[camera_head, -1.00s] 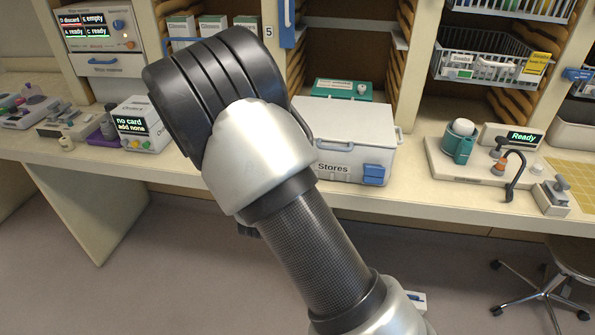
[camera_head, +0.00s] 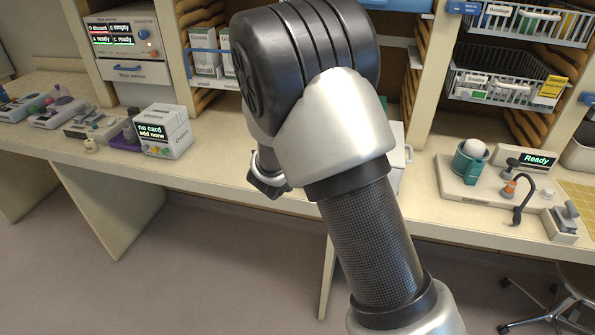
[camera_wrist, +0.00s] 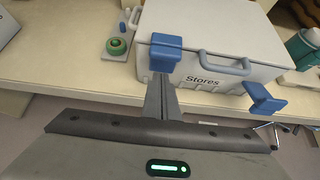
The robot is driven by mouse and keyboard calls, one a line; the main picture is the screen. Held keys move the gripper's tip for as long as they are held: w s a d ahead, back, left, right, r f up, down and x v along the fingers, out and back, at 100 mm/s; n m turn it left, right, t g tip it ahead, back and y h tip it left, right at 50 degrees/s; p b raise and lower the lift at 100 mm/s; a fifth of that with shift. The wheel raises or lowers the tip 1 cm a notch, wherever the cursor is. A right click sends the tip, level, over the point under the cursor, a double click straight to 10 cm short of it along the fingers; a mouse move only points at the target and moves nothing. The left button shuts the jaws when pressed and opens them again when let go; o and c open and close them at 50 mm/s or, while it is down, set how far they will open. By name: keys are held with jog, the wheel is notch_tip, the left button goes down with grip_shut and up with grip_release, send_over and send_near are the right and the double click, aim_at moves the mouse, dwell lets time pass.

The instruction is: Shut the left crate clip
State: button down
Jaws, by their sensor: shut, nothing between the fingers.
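The white Stores crate (camera_wrist: 215,50) stands on the counter, its lid lying on top. In the wrist view its left clip (camera_wrist: 166,50), blue, is at the left of the front face, by the lid edge. My gripper (camera_wrist: 162,80) is shut and empty, its fingertips right at the lower end of this clip; I cannot tell whether they touch it. The fingers partly cover the clip's lower end, and its exact angle is unclear. The blue right clip (camera_wrist: 262,98) is at the crate's other front corner. In the head view my arm hides most of the crate (camera_head: 398,160).
A grey handle (camera_wrist: 222,62) stands out from the crate front between the clips. A green roll (camera_wrist: 117,46) lies left of the crate on the counter (camera_wrist: 70,75). A teal container (camera_wrist: 303,45) is to the right. In the head view a sample station (camera_head: 495,190) stands right of the crate.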

jog(key=shift+r, duration=0.15)
jog(key=shift+r+p, duration=0.45)
jog(key=shift+r, duration=0.2)
jog(key=shift+s, duration=0.1)
